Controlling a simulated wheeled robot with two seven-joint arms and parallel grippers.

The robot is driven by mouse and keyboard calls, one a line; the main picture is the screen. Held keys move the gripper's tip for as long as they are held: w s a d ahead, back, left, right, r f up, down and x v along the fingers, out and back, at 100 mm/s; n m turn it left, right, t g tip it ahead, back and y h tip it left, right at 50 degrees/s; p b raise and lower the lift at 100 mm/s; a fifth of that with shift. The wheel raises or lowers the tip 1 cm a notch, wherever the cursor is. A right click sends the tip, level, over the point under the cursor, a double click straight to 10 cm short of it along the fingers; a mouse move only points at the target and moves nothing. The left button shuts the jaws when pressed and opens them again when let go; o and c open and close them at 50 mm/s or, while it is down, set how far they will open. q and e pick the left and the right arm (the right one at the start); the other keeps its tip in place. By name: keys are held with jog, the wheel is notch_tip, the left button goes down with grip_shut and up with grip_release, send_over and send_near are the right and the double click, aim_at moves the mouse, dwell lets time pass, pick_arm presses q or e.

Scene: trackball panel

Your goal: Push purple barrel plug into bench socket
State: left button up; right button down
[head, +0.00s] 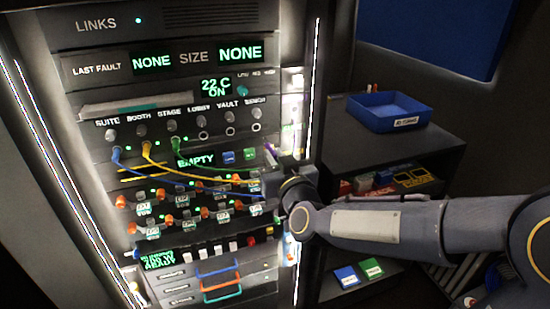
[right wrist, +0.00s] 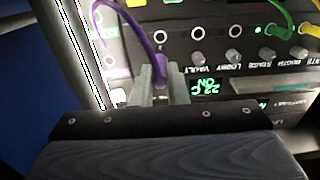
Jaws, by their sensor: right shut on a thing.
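The purple barrel plug (right wrist: 159,66) is between the fingers of my right gripper (right wrist: 160,85), which is shut on it. Its purple cable (right wrist: 131,36) arcs up and left in the wrist view. In the head view a bit of purple (head: 271,154) shows above my right gripper (head: 274,180). The bench socket (head: 256,127) is the rightmost in the labelled row and looks empty. In the head view the gripper is below it, with the plug apart from it. In the wrist view the bench socket (right wrist: 160,37) shows just beyond the plug. My left gripper is not in view.
Blue (head: 116,153), yellow (head: 147,145) and green (head: 174,141) cables are plugged into the suite, booth and stage sockets and drape toward my right gripper. A blue tray (head: 388,125) sits on a dark shelf at right. A bright light strip (head: 308,90) edges the rack.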

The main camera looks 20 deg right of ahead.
aim_at(271, 148)
jog(key=shift+w, duration=1.5)
jog(key=shift+w+a+b, duration=0.1)
jog(key=shift+w+b, duration=0.3)
jog(key=shift+w, duration=1)
jog(key=shift+b, duration=0.3)
jog(key=shift+w+a, duration=0.1)
jog(key=shift+w, duration=2.65)
jog(key=c, duration=1.3)
grip_release()
jog(key=shift+c, duration=0.2)
